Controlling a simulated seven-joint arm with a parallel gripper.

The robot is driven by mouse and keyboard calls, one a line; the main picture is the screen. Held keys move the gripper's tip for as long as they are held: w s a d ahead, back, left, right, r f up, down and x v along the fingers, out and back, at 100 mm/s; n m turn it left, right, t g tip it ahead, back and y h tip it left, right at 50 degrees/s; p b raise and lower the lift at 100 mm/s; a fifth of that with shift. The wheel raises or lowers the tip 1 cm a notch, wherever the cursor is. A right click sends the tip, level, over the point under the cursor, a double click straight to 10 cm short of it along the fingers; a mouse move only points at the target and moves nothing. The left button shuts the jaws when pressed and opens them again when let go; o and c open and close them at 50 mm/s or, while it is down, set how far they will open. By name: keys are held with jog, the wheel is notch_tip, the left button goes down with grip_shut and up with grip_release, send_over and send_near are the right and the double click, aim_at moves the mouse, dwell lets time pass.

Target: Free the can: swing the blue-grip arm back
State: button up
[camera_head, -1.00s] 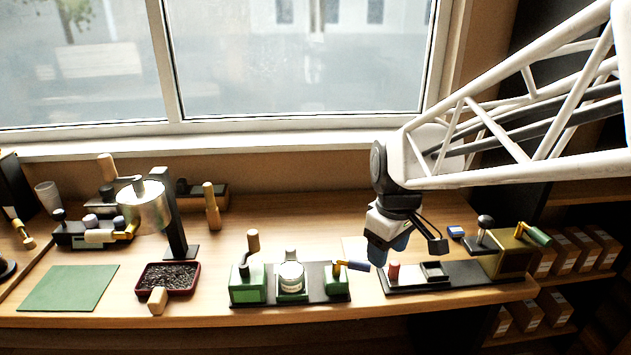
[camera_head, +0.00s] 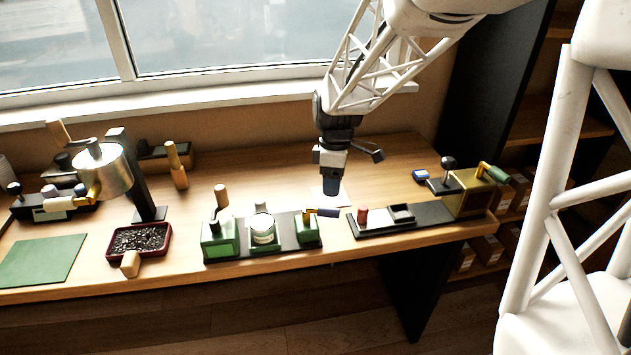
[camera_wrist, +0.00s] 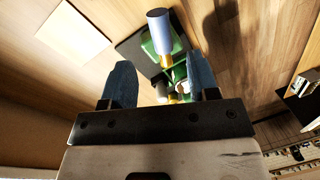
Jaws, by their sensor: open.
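The green clamp fixture (camera_head: 220,238) stands on a dark base near the front of the bench. A pale can (camera_head: 263,230) sits in its middle, between two green blocks. The blue-grip arm (camera_head: 327,212) comes off the right block on a yellow stem, its grip pointing right. My gripper (camera_head: 332,188) points down just above and behind the blue grip in the head view. In the wrist view my gripper (camera_wrist: 160,80) is open and empty. The blue grip (camera_wrist: 160,30) shows beyond the fingertips, roughly in line with the gap, apart from them. The can is partly hidden there.
A dark tray with a red peg (camera_head: 362,214) lies to the right, with a brass box (camera_head: 465,200) at its end. A red tray of dark grains (camera_head: 140,240) and a hanging metal drum (camera_head: 103,172) are to the left. A white sheet (camera_head: 322,196) lies behind the grip.

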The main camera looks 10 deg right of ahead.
aim_at(331, 208)
jog(key=shift+f, duration=0.1)
dwell(0.3)
jog(key=shift+s+a+f, duration=0.1)
jog(key=shift+s+f, duration=0.1)
jog(key=shift+f, duration=1.05)
jog(key=shift+s+a+f, duration=0.1)
jog(key=shift+s+f, duration=0.05)
jog(key=shift+f, duration=1.1)
jog(key=shift+s+f, duration=0.2)
jog(key=shift+f, duration=1.05)
grip_shut()
